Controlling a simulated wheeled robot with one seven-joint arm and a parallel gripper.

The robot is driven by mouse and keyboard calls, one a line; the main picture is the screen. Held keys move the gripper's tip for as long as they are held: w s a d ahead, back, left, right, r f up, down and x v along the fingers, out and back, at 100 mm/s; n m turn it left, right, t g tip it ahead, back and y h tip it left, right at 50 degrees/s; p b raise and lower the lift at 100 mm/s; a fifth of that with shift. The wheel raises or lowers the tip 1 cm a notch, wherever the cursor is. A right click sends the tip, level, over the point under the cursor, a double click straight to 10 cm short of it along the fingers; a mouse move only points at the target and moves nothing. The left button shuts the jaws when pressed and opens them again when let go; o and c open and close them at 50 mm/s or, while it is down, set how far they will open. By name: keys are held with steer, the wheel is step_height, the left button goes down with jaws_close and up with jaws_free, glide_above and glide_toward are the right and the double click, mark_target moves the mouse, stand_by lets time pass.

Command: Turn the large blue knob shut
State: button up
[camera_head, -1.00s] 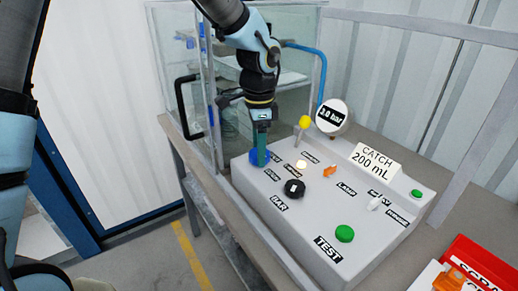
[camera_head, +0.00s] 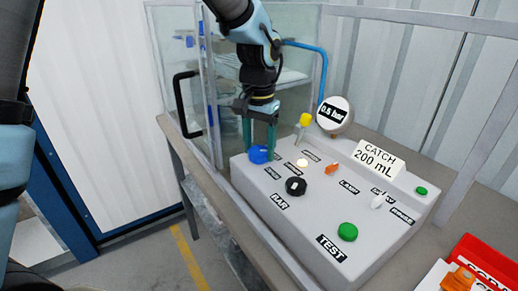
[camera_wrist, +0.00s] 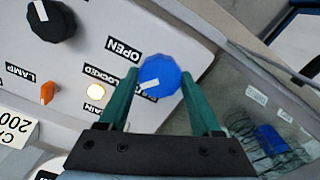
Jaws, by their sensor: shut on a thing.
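The large blue knob (camera_head: 258,155) sits at the far left corner of the pale control panel (camera_head: 310,240). In the wrist view the blue knob (camera_wrist: 160,76) is faceted, with a white mark pointing to the lower left. My gripper (camera_head: 259,151) comes down on it from above. In the wrist view, my gripper's (camera_wrist: 159,82) green fingers stand on either side of the knob and are shut on it. An OPEN label (camera_wrist: 122,49) lies beside the knob; another label is partly hidden by the knob and a finger.
The pressure gauge (camera_head: 334,114) reads 0.5 bar. A yellow knob (camera_head: 304,120), lit lamp (camera_head: 302,163), orange switch (camera_head: 332,168), black knob (camera_head: 296,186), white switch (camera_head: 379,201) and green buttons (camera_head: 347,232) share the panel. A glass tank (camera_head: 290,75) stands behind.

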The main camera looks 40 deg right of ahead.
mark_target(260, 151)
steer(key=n, duration=0.4)
steer(key=shift+n, duration=1.9)
steer(key=o, duration=1.4)
steer(key=shift+r, duration=0.1)
step_height(260, 151, up, 11)
steer(key=shift+f+b, duration=0.2)
steer(key=shift+b, duration=0.95)
steer(key=shift+s, duration=0.1)
